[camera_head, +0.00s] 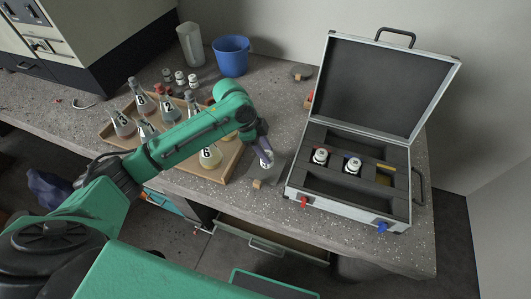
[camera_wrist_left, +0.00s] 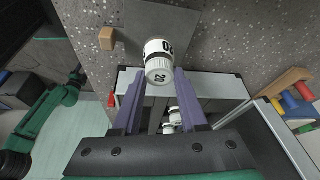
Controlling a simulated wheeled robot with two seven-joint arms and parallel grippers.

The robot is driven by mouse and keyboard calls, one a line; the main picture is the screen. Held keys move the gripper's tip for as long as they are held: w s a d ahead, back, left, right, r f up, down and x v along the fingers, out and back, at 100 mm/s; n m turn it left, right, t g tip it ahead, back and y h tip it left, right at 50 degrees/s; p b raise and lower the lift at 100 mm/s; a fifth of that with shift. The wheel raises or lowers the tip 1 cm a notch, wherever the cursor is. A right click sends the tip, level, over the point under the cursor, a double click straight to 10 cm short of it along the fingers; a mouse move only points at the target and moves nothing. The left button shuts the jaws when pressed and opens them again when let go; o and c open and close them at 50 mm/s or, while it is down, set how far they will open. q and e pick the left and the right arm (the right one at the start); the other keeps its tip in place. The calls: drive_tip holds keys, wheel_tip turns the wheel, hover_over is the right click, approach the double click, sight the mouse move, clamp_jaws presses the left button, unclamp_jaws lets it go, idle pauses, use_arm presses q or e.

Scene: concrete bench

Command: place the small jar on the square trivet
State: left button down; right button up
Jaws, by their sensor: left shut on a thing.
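The small jar (camera_wrist_left: 158,62), white with a dark-printed label and a grey lid, is held between the purple fingers of my left gripper (camera_wrist_left: 160,82), which is shut on it. In the head view the jar (camera_head: 267,160) shows at the tips of my left gripper (camera_head: 264,151), low over the bench. The square trivet looks to be the flat grey square (camera_head: 279,166) just beside and under the jar. It also shows in the wrist view (camera_wrist_left: 130,42), partly behind the jar. I cannot tell whether jar and trivet touch. My right gripper is not seen.
An open case (camera_head: 300,190) with foam and two white jars stands right of the trivet. A small wooden block (camera_head: 257,184) lies at the trivet's near edge. A wooden tray (camera_head: 228,172) of numbered flasks is left; a blue bucket (camera_head: 231,56) stands behind.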

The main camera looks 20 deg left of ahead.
use_arm(q)
drive_tip(key=shift+a+f, duration=0.1)
drive_tip(key=shift+f, duration=0.65)
drive_tip(key=shift+c, duration=2.2)
unclamp_jaws()
drive_tip(key=shift+f, duration=0.1)
drive_tip(key=v, duration=1.2)
